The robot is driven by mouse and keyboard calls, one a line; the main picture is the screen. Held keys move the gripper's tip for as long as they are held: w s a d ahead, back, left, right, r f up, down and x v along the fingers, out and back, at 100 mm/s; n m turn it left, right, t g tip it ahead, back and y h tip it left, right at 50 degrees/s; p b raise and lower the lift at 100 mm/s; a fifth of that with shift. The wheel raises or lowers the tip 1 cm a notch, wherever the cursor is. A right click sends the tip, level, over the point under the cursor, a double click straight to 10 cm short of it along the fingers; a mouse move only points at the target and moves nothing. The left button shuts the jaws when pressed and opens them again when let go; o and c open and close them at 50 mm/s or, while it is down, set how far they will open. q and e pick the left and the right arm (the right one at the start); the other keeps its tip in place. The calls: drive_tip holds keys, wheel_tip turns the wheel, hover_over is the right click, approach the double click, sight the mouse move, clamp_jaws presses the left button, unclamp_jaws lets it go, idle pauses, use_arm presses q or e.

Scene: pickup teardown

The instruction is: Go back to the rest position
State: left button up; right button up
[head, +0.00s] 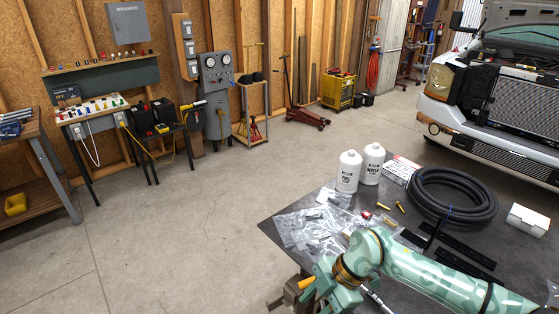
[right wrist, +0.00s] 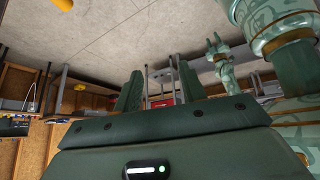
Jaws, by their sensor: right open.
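My right arm comes in from the right in the head view, low over the front of the dark table (head: 284,232). Its wrist end is at the bottom edge, and its fingertips are not clear there. In the right wrist view my right gripper (right wrist: 160,80) is open, its two dark green fingers well apart with nothing held between them. A small forked green part, which looks like my left gripper (right wrist: 216,48), shows farther off in that view. It is too small to tell its jaw state. My left arm does not show in the head view.
The table carries two white bottles (head: 348,171), a coiled black hose (head: 452,197), clear plastic bags (head: 310,228), black strips (head: 465,262) and a white box (head: 528,220). A pickup front (head: 495,100) stands behind. Open concrete floor (head: 190,235) lies left of the table.

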drive_tip(key=w+a+f+m+t+y+b, duration=0.1)
drive_tip(key=a+f+m+t+y+b, duration=0.15)
drive_tip(key=f+y, duration=0.2)
drive_tip(key=w+a+f+m+t+y+b, duration=0.1)
drive_tip(key=f+m+t+y+b, duration=0.1)
drive_tip(key=f+m+t+y, duration=0.3)
drive_tip(key=s+d+f+m+t+h+b, duration=0.1)
drive_tip(key=s+d+f+m+t+h, duration=0.3)
drive_tip(key=f, duration=0.6)
drive_tip(key=d+f+m+h+b, duration=0.2)
drive_tip(key=d+f+h, duration=0.4)
drive_tip(key=f, duration=0.4)
use_arm(q)
wheel_tip(320, 180, down, 11)
drive_tip(key=s+b, duration=0.2)
drive_tip(key=b, duration=0.1)
use_arm(e)
drive_tip(key=s+d+f+m+g+h, duration=0.1)
drive_tip(key=s+f, duration=0.5)
drive_tip(key=s, duration=0.6)
drive_tip(key=s+d+f+m+g+h, duration=0.2)
drive_tip(key=s+d+f, duration=0.4)
drive_tip(key=s, duration=0.6)
drive_tip(key=s+d+f+m+g+h, duration=0.2)
drive_tip(key=s+f, duration=0.5)
drive_tip(key=s, duration=0.5)
drive_tip(key=d+g+h, duration=0.1)
drive_tip(key=d+g, duration=0.1)
drive_tip(key=g, duration=0.1)
drive_tip(key=shift+f, duration=0.4)
